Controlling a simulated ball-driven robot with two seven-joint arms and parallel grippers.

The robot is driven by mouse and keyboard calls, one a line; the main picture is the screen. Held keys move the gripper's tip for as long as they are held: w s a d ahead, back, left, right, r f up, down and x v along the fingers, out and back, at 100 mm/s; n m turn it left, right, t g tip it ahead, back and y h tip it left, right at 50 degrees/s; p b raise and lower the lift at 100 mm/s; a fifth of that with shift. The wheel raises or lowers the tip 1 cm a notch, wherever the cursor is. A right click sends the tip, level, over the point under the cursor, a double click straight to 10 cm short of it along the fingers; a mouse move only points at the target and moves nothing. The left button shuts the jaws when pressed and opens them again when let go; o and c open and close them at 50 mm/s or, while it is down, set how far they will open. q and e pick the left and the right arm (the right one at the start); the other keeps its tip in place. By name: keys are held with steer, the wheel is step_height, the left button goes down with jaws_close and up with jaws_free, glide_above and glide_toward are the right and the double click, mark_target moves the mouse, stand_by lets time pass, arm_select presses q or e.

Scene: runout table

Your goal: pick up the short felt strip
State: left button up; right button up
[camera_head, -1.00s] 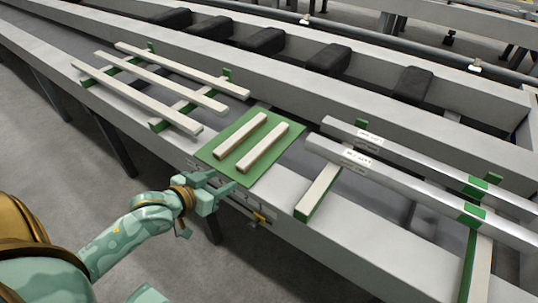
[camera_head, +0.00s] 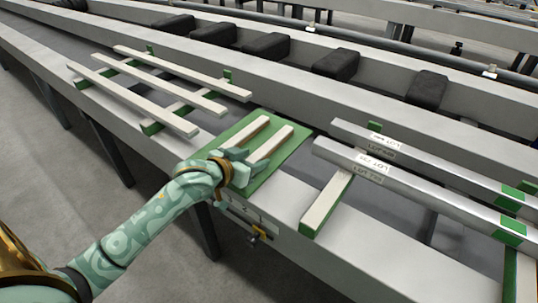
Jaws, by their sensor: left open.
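Two short pale felt strips lie side by side on a green mat (camera_head: 285,163). The left short strip (camera_head: 250,130) shows its far part; its near end is hidden behind my left gripper. The right short strip (camera_head: 272,142) lies beside it, and its near end is close to the gripper. My left gripper (camera_head: 242,156) is open over the near left part of the mat, with its fingers pointing toward the strips. I cannot tell whether it touches either strip. My right gripper is not in view.
Several long pale strips (camera_head: 160,80) rest on green-edged supports at the left. Two metal bars with lot labels (camera_head: 430,190) lie at the right, on a green-edged support (camera_head: 325,205). Black blocks (camera_head: 335,64) sit in the trough behind.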

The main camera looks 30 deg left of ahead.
arm_select(q)
steer(key=shift+w+f, duration=0.25)
steer(key=shift+w, duration=0.15)
steer(key=shift+s+r, duration=0.1)
steer(key=shift+r, duration=0.1)
steer(key=c, duration=1.1)
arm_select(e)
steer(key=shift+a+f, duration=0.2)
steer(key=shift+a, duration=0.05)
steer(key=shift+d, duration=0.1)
